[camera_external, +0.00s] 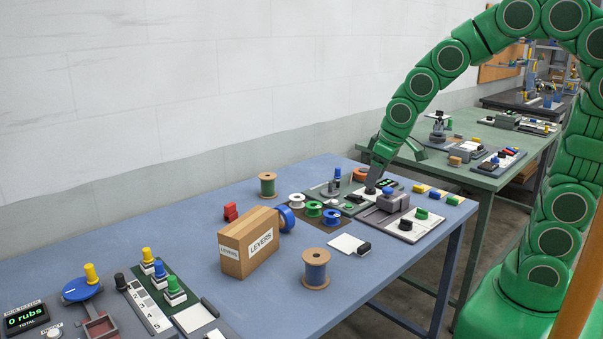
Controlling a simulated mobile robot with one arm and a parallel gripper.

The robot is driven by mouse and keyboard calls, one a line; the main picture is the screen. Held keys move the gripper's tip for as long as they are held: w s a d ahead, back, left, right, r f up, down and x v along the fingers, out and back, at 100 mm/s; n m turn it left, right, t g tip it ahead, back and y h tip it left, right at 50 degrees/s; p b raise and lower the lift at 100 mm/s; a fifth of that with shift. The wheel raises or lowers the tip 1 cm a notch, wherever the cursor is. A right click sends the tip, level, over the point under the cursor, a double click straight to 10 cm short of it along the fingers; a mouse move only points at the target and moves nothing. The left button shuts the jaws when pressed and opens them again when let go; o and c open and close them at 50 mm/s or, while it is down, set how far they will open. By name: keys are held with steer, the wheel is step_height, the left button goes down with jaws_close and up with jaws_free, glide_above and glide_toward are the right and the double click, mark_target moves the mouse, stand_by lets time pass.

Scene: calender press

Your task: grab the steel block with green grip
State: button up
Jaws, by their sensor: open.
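A small pale block with a green grip (174,290) stands on a dark green tray (188,306) at the lower left, and looks like the steel block with green grip. Beside it in the same row stand similar blocks with a blue grip (159,270) and a yellow grip (147,256). My gripper (372,187) is far to the right, pointing down over the grey press station near the far end of the blue table. It is open; its fingertips are small and dark here. It is well away from the green-gripped block.
A cardboard box marked LEVERS (248,243) stands mid-table between my gripper and the tray. Around it are a large spool (316,268), another spool (267,185), a red piece (231,211) and several tape rolls (314,208). A rub tester (26,318) sits at the lower left.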

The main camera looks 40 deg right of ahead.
steer(key=w+a+f+n+t+y, duration=0.1)
steer(key=w+a+n+t+y, duration=0.1)
steer(key=w+a, duration=0.8)
steer(key=n+t+y, duration=0.2)
steer(key=n+y, duration=0.2)
steer(key=y, duration=0.2)
glide_toward(174, 277)
steer(key=w+d+r, duration=0.1)
steer(key=d+r, duration=0.1)
steer(key=w+d+r, duration=0.2)
steer(key=d, duration=0.1)
steer(key=w+d+r, duration=0.2)
steer(key=d, duration=0.1)
steer(key=shift+d, duration=0.25)
steer(key=s+a+f+n+y, duration=0.1)
steer(key=s+a+f+y, duration=0.15)
steer(key=a, duration=0.85)
steer(key=f, duration=0.7)
steer(key=shift+w+a+f, duration=0.15)
steer(key=shift+w+a, duration=0.1)
steer(key=shift+w, duration=0.05)
steer(key=shift+x, duration=3.35)
steer(key=shift+c, duration=0.3)
jaws_close()
